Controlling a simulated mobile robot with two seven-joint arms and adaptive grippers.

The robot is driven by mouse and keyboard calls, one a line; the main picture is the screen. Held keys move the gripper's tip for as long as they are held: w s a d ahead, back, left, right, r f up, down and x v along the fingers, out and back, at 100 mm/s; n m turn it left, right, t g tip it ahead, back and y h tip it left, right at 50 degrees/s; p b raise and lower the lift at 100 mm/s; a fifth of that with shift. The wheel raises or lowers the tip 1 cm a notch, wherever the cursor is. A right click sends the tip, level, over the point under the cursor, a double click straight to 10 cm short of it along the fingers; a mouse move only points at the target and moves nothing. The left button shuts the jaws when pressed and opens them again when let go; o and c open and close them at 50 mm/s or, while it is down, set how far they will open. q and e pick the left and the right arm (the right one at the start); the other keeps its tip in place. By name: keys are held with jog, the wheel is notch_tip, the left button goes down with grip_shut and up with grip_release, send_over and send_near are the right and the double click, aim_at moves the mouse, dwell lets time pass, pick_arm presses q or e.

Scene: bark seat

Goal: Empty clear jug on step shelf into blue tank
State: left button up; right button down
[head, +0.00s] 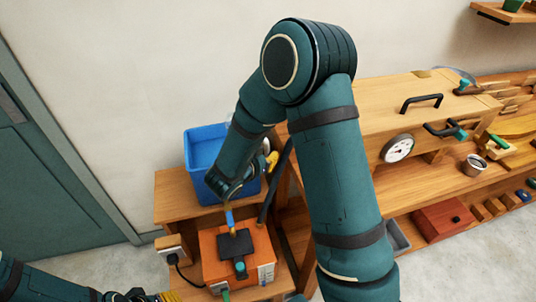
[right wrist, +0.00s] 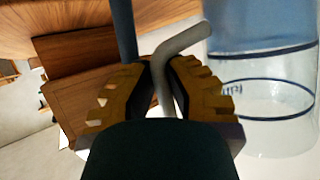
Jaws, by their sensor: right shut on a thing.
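The blue tank (head: 203,150) stands open on the upper level of the wooden step shelf (head: 172,206), partly hidden behind my right arm. My right gripper (head: 272,160) is at the tank's right side in the head view, with its yellow fingers just showing. In the right wrist view it is shut on the grey handle (right wrist: 182,42) of the clear jug (right wrist: 262,105). The jug has dark bands and a blue area at the picture's top; I cannot tell whether that is liquid or the tank behind. My left gripper (head: 150,296) is at the bottom edge, mostly cut off.
An orange box (head: 211,252) with a black top stands on the lower step. A socket box (head: 171,247) with a cable is left of it. A long wooden bench (head: 405,192) with a gauge, black handles and a metal cup (head: 473,165) fills the right. A door is at left.

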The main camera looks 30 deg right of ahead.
pick_arm(q)
jog(key=shift+w+r+p, duration=0.2)
jog(key=shift+r+p, duration=0.5)
jog(key=shift+r, duration=0.05)
jog(key=shift+w+r+p, duration=0.2)
jog(key=shift+r+p, duration=0.5)
pick_arm(e)
jog(key=shift+w+a+r+n+g, duration=0.2)
jog(key=shift+w+r+n, duration=0.1)
jog(key=shift+w, duration=0.15)
jog(key=shift+w+a+r+n+g, duration=0.1)
jog(key=shift+w+r+n+g, duration=0.1)
jog(key=shift+w+r+n, duration=0.15)
pick_arm(q)
jog(key=shift+w+a+r+p, duration=0.1)
jog(key=shift+w+r+p, duration=0.1)
jog(key=shift+r+p, duration=0.45)
jog(key=shift+w+r+p, duration=0.2)
jog(key=shift+r+p, duration=0.4)
pick_arm(e)
jog(key=shift+s+d+r+n+g, duration=0.15)
jog(key=shift+r+n+g, duration=0.3)
jog(key=shift+r, duration=0.3)
